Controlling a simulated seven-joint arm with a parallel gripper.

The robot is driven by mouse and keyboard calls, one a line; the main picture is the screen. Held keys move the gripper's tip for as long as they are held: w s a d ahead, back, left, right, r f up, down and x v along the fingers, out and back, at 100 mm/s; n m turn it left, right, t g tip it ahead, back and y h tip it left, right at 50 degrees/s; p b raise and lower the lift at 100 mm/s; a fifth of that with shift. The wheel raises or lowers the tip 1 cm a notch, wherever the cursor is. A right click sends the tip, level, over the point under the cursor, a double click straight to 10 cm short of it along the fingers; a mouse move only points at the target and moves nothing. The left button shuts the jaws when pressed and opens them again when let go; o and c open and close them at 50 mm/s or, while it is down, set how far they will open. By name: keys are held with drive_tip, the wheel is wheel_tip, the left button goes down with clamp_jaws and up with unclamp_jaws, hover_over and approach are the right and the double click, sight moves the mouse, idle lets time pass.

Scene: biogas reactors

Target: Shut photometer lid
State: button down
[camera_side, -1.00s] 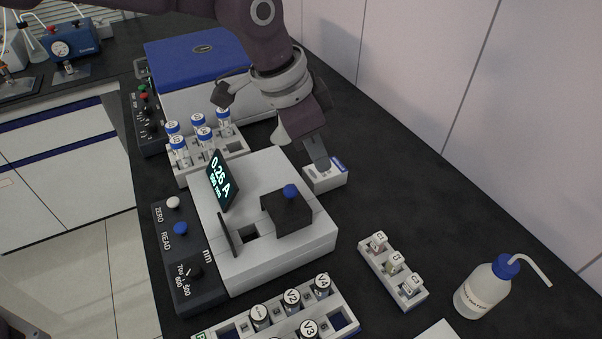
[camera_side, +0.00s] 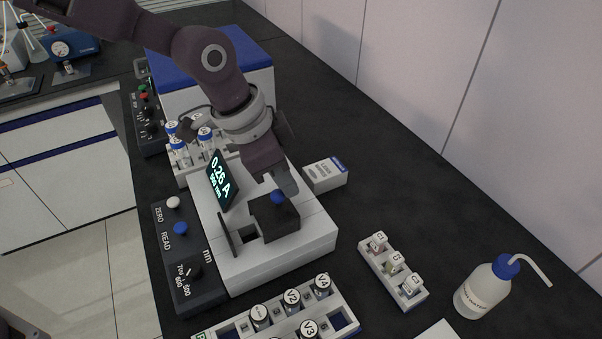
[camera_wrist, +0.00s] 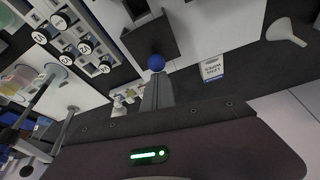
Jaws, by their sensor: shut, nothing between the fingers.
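The photometer (camera_side: 290,255) is a white box with a lit display (camera_side: 220,180) reading 0.26 A. Its lid is a black block (camera_side: 272,222) with a blue knob (camera_side: 277,197). The lid stands to the right of the dark square well (camera_side: 247,236), which shows partly uncovered. My gripper (camera_side: 288,186) is shut and empty, its fingertips right behind the knob on the far right side. The wrist view shows the shut fingers (camera_wrist: 157,92) at the blue knob (camera_wrist: 156,62), with the black lid (camera_wrist: 150,40) beyond. Whether fingers and knob touch is hard to tell.
An upright dark plate (camera_side: 226,232) stands left of the well. A small white-blue box (camera_side: 326,175) lies right of my gripper. A vial rack (camera_side: 290,318) is in front, a cuvette rack (camera_side: 393,270) and wash bottle (camera_side: 487,288) at right. Capped tubes (camera_side: 180,150) stand behind.

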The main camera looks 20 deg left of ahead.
sight(269, 214)
drive_tip(key=s+a, duration=0.3)
drive_tip(key=shift+s+a, duration=0.4)
drive_tip(key=shift+s, duration=0.05)
drive_tip(key=shift+f, duration=0.1)
drive_tip(key=w+d, duration=0.1)
drive_tip(key=d, duration=0.1)
drive_tip(key=w+d+r, duration=0.1)
drive_tip(key=d, duration=0.1)
drive_tip(key=shift+w, duration=0.3)
drive_tip(key=v, duration=1)
drive_tip(key=s+a+r+n+t+y, duration=0.1)
drive_tip(key=s+a+r+n, duration=0.15)
drive_tip(key=a, duration=0.35)
drive_tip(key=s+a+r+n+t+y, duration=0.1)
drive_tip(key=s+a+r, duration=0.15)
drive_tip(key=a, duration=0.25)
drive_tip(key=s+a+f+n+t+y, duration=0.1)
drive_tip(key=s+a+f+n, duration=0.1)
drive_tip(key=s+a+n, duration=0.5)
drive_tip(key=s+a, duration=0.6)
drive_tip(key=s, duration=0.3)
drive_tip(key=shift+n, duration=0.35)
drive_tip(key=shift+f, duration=0.15)
